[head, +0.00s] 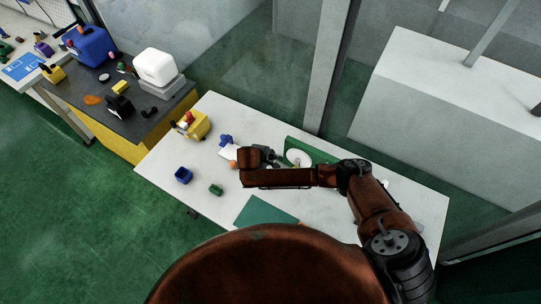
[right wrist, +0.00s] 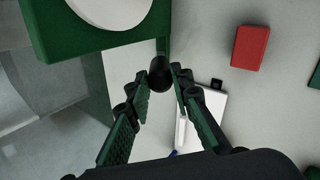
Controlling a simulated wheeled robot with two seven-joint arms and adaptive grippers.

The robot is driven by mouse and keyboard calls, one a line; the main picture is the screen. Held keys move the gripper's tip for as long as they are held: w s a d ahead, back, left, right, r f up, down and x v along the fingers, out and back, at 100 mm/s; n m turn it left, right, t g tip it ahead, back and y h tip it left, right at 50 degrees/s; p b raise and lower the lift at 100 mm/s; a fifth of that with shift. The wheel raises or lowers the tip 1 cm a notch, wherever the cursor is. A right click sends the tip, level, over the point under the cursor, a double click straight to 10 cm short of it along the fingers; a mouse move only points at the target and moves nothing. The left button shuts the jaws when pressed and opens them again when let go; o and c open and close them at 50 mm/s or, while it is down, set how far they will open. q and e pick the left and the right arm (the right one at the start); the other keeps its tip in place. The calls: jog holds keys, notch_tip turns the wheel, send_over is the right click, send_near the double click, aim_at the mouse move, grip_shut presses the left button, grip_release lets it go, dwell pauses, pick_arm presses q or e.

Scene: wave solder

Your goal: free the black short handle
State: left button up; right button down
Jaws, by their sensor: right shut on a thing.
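The black short handle (right wrist: 160,73) shows in the right wrist view as a dark round stub beside the end of a green fixture (right wrist: 80,45) that carries a white disc (right wrist: 112,8). My right gripper (right wrist: 161,84) is shut on the handle, one fingertip on each side. Whether the handle still touches the fixture I cannot tell. In the head view the right gripper (head: 264,156) is at the left end of the green fixture (head: 312,150), and the handle cannot be made out there. My left gripper is not in view.
A red block (right wrist: 250,47) and a white flat item (right wrist: 205,115) lie near the gripper in the wrist view. On the white table (head: 170,150) are a blue bin (head: 183,175), a green block (head: 216,190), a yellow container (head: 198,124) and a green mat (head: 265,214).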

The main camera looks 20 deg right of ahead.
jog(key=shift+s, duration=0.1)
jog(key=c, duration=1.7)
grip_release()
jog(key=v, duration=1.2)
jog(key=shift+c, duration=0.3)
